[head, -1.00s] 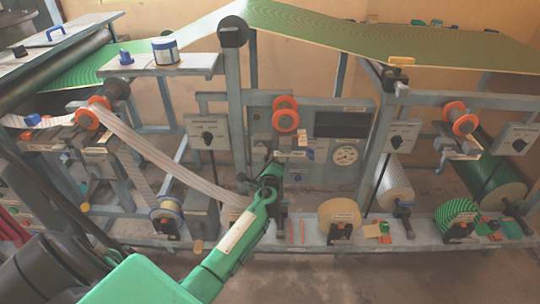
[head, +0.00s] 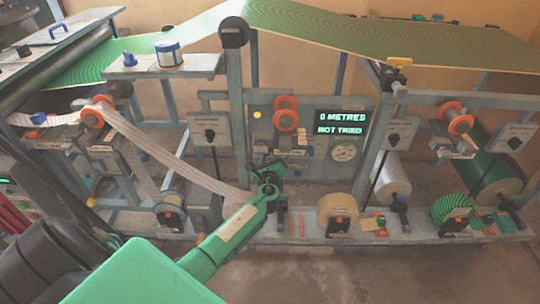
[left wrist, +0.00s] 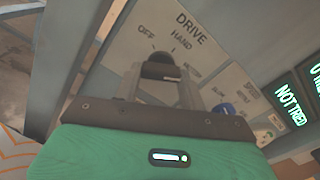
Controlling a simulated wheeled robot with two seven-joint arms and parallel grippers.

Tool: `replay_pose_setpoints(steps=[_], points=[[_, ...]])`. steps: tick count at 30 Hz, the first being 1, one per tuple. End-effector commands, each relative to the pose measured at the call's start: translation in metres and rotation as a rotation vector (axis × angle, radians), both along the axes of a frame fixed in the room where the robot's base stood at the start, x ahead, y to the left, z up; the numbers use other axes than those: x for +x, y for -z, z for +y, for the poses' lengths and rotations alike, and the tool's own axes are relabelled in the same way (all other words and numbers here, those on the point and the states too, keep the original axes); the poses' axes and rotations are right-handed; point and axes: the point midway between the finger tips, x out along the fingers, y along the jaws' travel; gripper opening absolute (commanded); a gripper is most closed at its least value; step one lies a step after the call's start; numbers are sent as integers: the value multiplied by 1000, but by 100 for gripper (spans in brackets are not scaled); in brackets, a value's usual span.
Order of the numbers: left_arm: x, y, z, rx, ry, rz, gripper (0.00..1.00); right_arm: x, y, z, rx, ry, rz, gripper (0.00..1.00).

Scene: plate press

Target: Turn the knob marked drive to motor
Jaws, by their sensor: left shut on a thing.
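The black drive knob (left wrist: 160,58) shows in the left wrist view on a pale plate (left wrist: 222,62) marked DRIVE, with OFF, HAND and MOTOR around it. The fingers of my left gripper (left wrist: 160,78) are shut on the knob and cover much of it. I cannot tell for certain which mark it points to. In the head view my left gripper (head: 270,172) is at the lower left of the central panel and hides the knob. A display (head: 342,122) is lit and reads "0 METRES" and "NOT TRIED". My right gripper is out of view.
A yellow lamp (head: 257,114) glows beside an orange-rimmed reel (head: 285,112). A blue knob (left wrist: 227,109) sits right of the drive knob. A striped web (head: 165,147) slopes down at the left. A round gauge (head: 343,152) is under the display. Rolls stand along the low shelf.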

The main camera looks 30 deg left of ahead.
Motion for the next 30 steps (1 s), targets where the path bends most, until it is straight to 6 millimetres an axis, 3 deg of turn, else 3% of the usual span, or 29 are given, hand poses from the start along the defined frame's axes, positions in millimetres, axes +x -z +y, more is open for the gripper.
replay_pose_setpoints(steps=[9,10,12,13,23,30], points=[[0,1,0,3,0,3,18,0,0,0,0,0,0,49],[0,1,0,3,0,3,47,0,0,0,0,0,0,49],[0,1,0,3,0,3,60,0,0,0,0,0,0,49],[0,1,0,3,0,3,63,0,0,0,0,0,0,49],[-3,1,-2,1,0,2,63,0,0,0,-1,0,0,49],[-32,2,-20,-1,2,3,63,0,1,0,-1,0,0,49]])
